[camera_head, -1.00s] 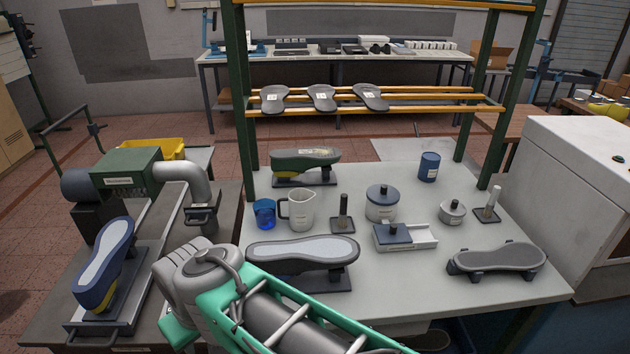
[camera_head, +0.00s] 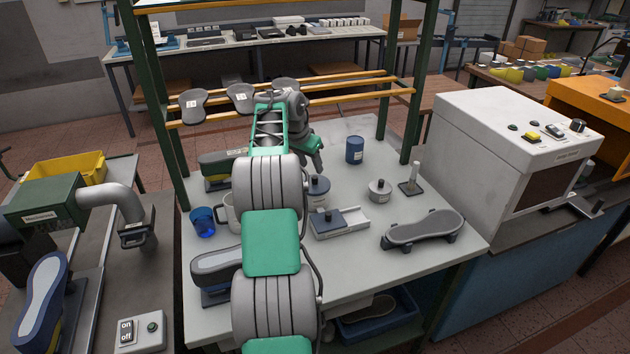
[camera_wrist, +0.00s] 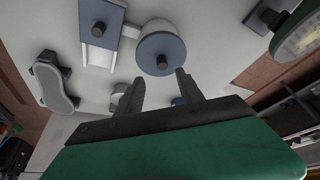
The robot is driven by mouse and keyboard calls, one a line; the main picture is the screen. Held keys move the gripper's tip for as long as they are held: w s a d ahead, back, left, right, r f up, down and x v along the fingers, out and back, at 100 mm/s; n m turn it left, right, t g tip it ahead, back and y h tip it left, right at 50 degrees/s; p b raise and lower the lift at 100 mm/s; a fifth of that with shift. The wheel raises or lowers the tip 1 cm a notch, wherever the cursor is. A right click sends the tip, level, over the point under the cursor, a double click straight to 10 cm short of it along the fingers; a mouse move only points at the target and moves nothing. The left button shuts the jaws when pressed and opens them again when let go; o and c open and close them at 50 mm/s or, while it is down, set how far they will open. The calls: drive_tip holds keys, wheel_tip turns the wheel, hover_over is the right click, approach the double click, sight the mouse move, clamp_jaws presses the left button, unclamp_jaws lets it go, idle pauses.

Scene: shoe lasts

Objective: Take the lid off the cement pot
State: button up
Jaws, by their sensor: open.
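A round white pot (camera_head: 318,200) with a blue-grey knobbed lid (camera_head: 317,185) stands mid-table, partly hidden by my arm. In the wrist view the lid (camera_wrist: 149,45) is seated on it, its dark knob (camera_wrist: 162,61) upright. A smaller white pot (camera_head: 379,195) with a grey knobbed lid stands to its right. The labels are too small to read, so I cannot tell for certain which is the cement pot. My gripper (camera_wrist: 159,79) is open and empty, its fingers apart, just short of the larger lid in the wrist view. In the head view my gripper (camera_head: 315,158) is above the table's back half.
A white tray with a blue block (camera_head: 338,222) lies in front of the larger pot. A blue can (camera_head: 354,150) stands behind, a post on a base (camera_head: 412,180) to the right. A grey sole form (camera_head: 422,229) lies front right. A rack (camera_head: 155,100) rises behind the table.

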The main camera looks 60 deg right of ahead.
sight(314, 178)
drive_tip(key=p+x, duration=0.1)
drive_tip(key=x, duration=0.2)
drive_tip(key=p+x, duration=0.1)
drive_tip(key=x, duration=0.3)
drive_tip(key=shift+w+f, duration=0.1)
drive_tip(key=shift+w, duration=0.2)
drive_tip(key=shift+a, duration=0.1)
clamp_jaws()
